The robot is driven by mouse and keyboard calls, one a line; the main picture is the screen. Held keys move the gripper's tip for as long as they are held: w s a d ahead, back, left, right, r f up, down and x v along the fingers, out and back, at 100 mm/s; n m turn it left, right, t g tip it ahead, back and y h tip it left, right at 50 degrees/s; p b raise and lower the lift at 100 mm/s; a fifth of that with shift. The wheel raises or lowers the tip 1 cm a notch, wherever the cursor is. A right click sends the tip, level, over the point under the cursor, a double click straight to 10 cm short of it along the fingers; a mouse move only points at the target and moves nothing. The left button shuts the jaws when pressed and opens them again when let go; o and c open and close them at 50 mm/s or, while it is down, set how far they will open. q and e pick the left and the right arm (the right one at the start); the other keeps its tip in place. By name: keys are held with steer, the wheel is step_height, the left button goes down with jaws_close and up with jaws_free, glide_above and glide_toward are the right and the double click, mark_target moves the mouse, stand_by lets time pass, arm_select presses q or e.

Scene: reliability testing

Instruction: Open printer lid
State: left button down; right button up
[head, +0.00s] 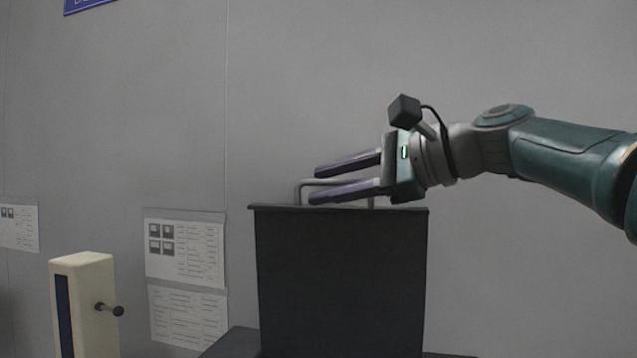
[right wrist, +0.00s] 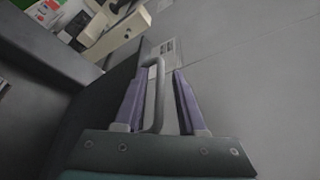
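A dark upright panel (head: 341,280) with a thin top edge stands at the centre of the head view; I cannot tell whether it is the printer's lid or body. A grey bar handle (head: 299,190) sits on its top edge. My right gripper (head: 312,184) reaches in from the right at the handle, its two purple fingers apart. In the right wrist view the handle (right wrist: 158,95) runs between the open fingers (right wrist: 155,88), closer to the left one, with a gap on the right. Whether a finger touches it is unclear. My left gripper is not in view.
A cream upright unit (head: 85,300) with a dark knob stands at the lower left. Paper sheets (head: 185,250) hang on the grey wall behind. A dark surface (head: 232,343) shows low beside the panel.

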steer(key=shift+d, duration=0.1)
steer(key=shift+s+d, duration=0.15)
steer(key=shift+d, duration=0.1)
steer(key=b+v, duration=0.6)
steer(key=v, duration=0.3)
steer(key=shift+s, duration=0.15)
